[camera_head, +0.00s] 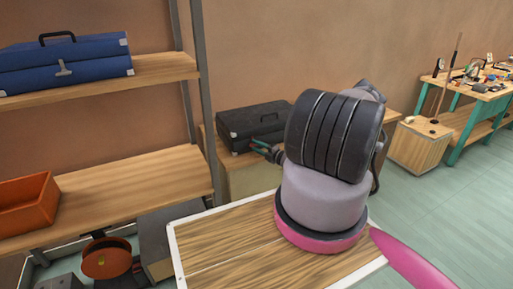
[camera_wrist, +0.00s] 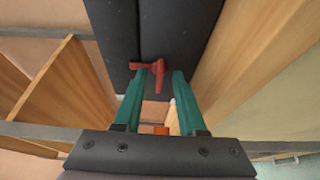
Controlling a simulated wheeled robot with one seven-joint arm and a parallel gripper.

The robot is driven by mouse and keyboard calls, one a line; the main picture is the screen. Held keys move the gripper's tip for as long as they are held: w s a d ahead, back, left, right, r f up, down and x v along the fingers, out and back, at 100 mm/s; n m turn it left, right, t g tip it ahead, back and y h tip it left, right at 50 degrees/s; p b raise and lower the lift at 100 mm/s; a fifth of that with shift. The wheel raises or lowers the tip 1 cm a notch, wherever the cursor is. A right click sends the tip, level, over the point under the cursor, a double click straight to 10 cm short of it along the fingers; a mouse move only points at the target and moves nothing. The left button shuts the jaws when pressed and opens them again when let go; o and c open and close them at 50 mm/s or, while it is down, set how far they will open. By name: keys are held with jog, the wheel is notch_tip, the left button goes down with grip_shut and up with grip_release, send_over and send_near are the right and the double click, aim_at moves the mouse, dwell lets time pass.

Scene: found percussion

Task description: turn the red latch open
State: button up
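The red latch (camera_wrist: 158,69) shows in the wrist view on the face of a dark case (camera_wrist: 120,40). It has a bent shape, with one arm pointing left and one pointing down. My gripper (camera_wrist: 160,74) has two green fingers spread apart, with the latch between and just beyond their tips. I cannot tell whether either finger touches it. In the head view a black case (camera_head: 252,127) lies on a wooden surface, and my gripper (camera_head: 262,145) is close to its right front. The latch is not visible in the head view.
A blue case (camera_head: 65,68) lies on the upper shelf and an orange bin (camera_head: 25,205) on the lower one. A metal shelf post (camera_head: 203,90) stands left of the black case. A workbench (camera_head: 490,105) with tools is far right, beside open floor.

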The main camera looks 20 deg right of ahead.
jog(key=shift+w, duration=0.1)
grip_shut()
jog(key=shift+a+n, duration=0.1)
jog(key=shift+n, duration=0.2)
jog(key=n+g+h, duration=0.1)
jog(key=n, duration=0.2)
jog(key=shift+r, duration=0.15)
jog(key=n, duration=0.1)
jog(key=n+g+h, duration=0.1)
jog(key=n, duration=0.1)
jog(key=shift+a+r+n+h, duration=0.1)
jog(key=shift+a+n+h, duration=0.05)
jog(key=shift+n+h, duration=0.15)
jog(key=n+h, duration=0.2)
jog(key=n, duration=0.1)
jog(key=shift+a+n+g, duration=0.15)
jog(key=shift+n+g, duration=0.25)
jog(key=shift+n+h, duration=1.2)
jog(key=shift+n, duration=0.1)
